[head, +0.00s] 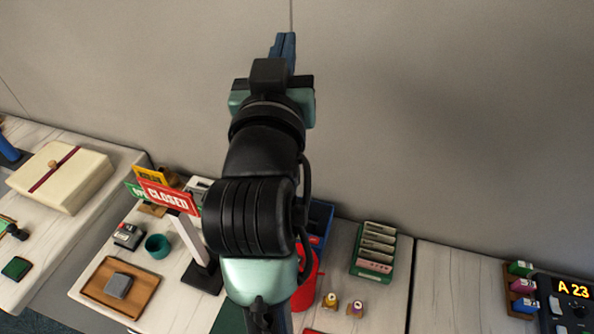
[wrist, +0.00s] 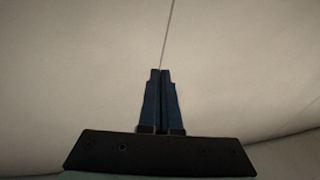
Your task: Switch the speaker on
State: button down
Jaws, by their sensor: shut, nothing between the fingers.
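My gripper (head: 284,44) is raised in front of the bare wall, well above the worktops, with its blue fingers pointing up and away. In the wrist view my gripper (wrist: 160,75) has its two fingers together with nothing between them. A black device (head: 566,304) with an amber display reading "A 23" and some knobs is at the right edge of the head view, partly cut off. I cannot tell whether it is the speaker. No other thing is clearly a speaker. My arm hides part of the middle worktop.
A red CLOSED sign (head: 168,196) stands on a post left of my arm. A wooden tray (head: 96,294), a teal cup (head: 157,246) and a cream box (head: 62,172) are at left. A red container (head: 308,285) and a green rack (head: 373,267) are right of my arm.

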notch_tip(320, 180, down, 11)
jog(key=w+g+h+p, duration=0.1)
jog(key=g+p, duration=0.4)
jog(key=s+f+g+h+p, duration=0.1)
jog(key=s+f+g+p, duration=0.2)
jog(key=s+f, duration=0.2)
jog(key=s+d+f+n+g+h+p, duration=0.1)
jog(key=s+f+g+h+p, duration=0.1)
jog(key=f, duration=1)
jog(key=s+g+p, duration=0.1)
jog(key=s+p, duration=0.1)
jog(key=s, duration=0.1)
jog(key=shift+n+g, duration=0.3)
jog(key=shift+g, duration=0.1)
jog(key=shift+s+f, duration=0.1)
notch_tip(320, 180, down, 9)
jog(key=b, duration=0.7)
jog(key=shift+r+b, duration=0.2)
jog(key=shift+b, duration=0.15)
jog(key=shift+f+b, duration=0.3)
jog(key=shift+f, duration=0.1)
